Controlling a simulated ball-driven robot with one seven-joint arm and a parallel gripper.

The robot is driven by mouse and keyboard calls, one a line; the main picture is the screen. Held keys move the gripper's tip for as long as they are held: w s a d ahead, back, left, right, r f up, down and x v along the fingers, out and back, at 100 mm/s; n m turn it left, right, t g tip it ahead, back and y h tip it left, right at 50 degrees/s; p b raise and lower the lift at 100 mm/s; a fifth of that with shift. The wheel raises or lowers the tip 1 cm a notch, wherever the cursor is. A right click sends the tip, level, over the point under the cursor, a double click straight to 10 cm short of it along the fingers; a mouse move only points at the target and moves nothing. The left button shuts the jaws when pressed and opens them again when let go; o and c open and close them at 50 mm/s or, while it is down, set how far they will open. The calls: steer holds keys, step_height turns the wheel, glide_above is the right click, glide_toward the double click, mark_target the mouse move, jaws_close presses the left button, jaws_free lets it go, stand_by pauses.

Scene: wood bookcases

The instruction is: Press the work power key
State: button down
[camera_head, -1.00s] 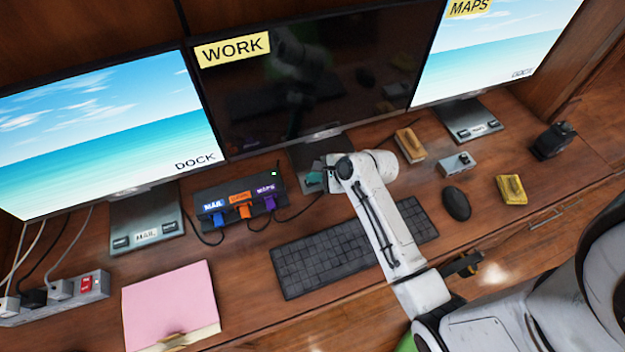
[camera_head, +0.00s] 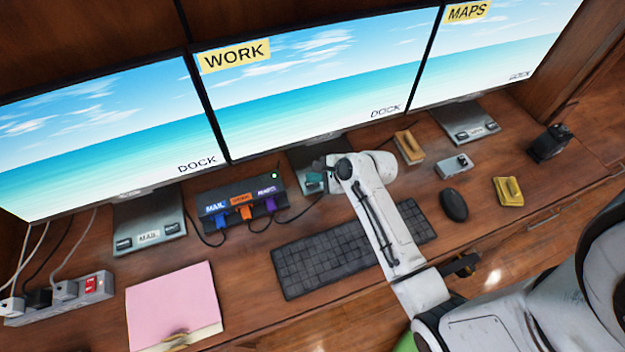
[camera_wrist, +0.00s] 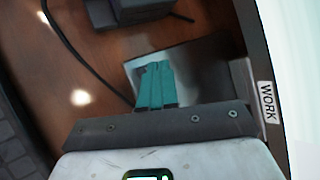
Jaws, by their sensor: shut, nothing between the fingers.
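The middle monitor (camera_head: 330,90), tagged WORK, is lit and shows a beach picture with DOCK in its corner. Its grey stand base (camera_head: 298,158) is mostly hidden behind my arm. My gripper (camera_head: 314,181) has its teal fingers shut and empty, at the left part of that base. In the wrist view the shut fingers (camera_wrist: 155,85) lie over the metal base (camera_wrist: 205,65), with the WORK label (camera_wrist: 267,102) to their right. The work power key cannot be made out; the gripper hides part of the base. Whether the fingertips touch it I cannot tell.
A black dock (camera_head: 240,198) with coloured plugs and cables stands left of my gripper. A keyboard (camera_head: 330,258) lies under my forearm, with a mouse (camera_head: 453,204) to the right. Lit monitors flank the middle one. A pink pad (camera_head: 172,305) and power strip (camera_head: 60,298) are at the left.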

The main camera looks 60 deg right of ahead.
mark_target(315, 185)
stand_by(0.3)
step_height(315, 185, up, 4)
steer(key=p, duration=0.5)
steer(key=shift+r, duration=1)
steer(key=s+a+n, duration=0.1)
steer(key=a+n, duration=0.1)
steer(key=s+a+f+n+g+b, duration=0.1)
steer(key=a+n, duration=0.1)
steer(key=s+a+f+n+g+b, duration=0.1)
steer(key=s+n, duration=0.1)
steer(key=shift+a+n+y, duration=0.3)
steer(key=shift+a, duration=0.1)
steer(key=s+a+n+g, duration=0.1)
steer(key=n, duration=0.1)
steer(key=s+a+n+b, duration=0.1)
steer(key=s+n, duration=0.1)
steer(key=s+a+f+n+g, duration=0.1)
steer(key=a+n, duration=0.1)
steer(key=shift+s+n+g+b, duration=0.3)
steer(key=shift+s, duration=0.1)
steer(key=s+a+n+g, duration=0.1)
steer(key=s+n, duration=0.2)
steer(key=s+a+r+n+g+h+b, duration=0.1)
steer(key=s+n, duration=0.2)
steer(key=n, duration=0.1)
steer(key=s+a+n+g+b, duration=0.1)
steer(key=s+n, duration=0.2)
steer(key=shift+s+a+r+n+h, duration=0.15)
steer(key=shift+s+r+n+h, duration=0.2)
steer(key=shift+n+h, duration=0.05)
